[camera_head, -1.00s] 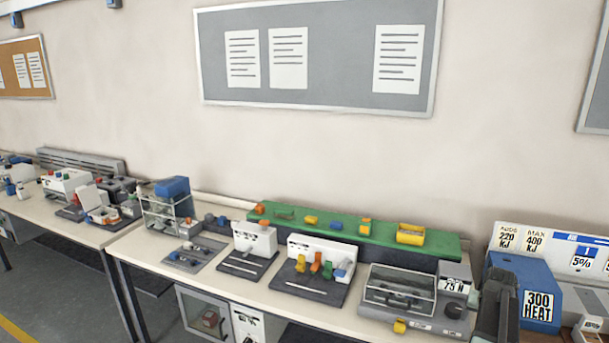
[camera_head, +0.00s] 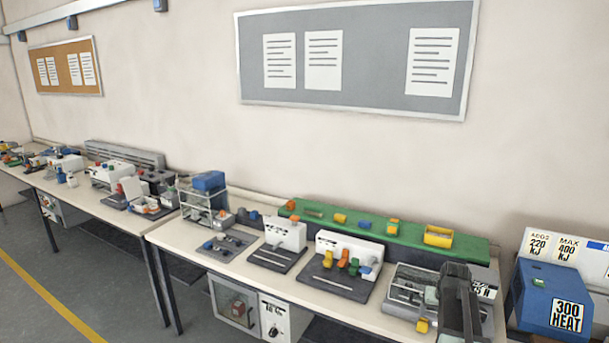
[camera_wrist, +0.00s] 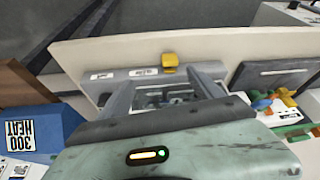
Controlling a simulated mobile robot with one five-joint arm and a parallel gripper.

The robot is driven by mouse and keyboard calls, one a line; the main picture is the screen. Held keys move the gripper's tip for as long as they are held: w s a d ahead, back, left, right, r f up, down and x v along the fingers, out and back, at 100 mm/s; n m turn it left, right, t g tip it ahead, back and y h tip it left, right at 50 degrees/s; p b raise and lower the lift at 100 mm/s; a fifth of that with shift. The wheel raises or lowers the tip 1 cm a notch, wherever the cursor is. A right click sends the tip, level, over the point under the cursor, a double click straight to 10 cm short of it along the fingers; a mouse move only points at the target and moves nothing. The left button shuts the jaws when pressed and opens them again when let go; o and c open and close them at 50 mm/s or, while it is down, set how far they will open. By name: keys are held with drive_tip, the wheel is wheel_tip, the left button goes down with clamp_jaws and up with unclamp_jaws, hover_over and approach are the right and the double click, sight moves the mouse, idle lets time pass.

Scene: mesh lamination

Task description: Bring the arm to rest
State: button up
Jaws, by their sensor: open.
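My gripper (camera_wrist: 163,88) is open in the wrist view, its two grey fingers apart with nothing seen between them but the bench machine beyond. The dark end of my arm (camera_head: 457,300) stands upright at the lower right of the head view. It covers the right part of a grey machine with a clear lid (camera_head: 408,287) on the bench. That machine (camera_wrist: 125,75) also shows beyond the fingers in the wrist view, with a yellow block (camera_wrist: 170,62) at its edge. I cannot tell how far the fingers are from the machine.
A blue box marked "300 HEAT" (camera_head: 550,300) stands right of my arm. White machines (camera_head: 345,252), a green shelf strip (camera_head: 370,230) and a yellow bin (camera_head: 438,236) fill the bench (camera_head: 165,238). Open floor (camera_head: 95,285) lies at lower left.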

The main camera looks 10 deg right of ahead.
drive_tip(key=a+f+n+g+y, duration=0.15)
drive_tip(key=a+n, duration=0.35)
drive_tip(key=a, duration=2.5)
drive_tip(key=s+a+g, duration=0.2)
drive_tip(key=s+a, duration=0.5)
drive_tip(key=s, duration=0.3)
drive_tip(key=shift+s+a+f, duration=0.15)
drive_tip(key=shift+g+y, duration=0.25)
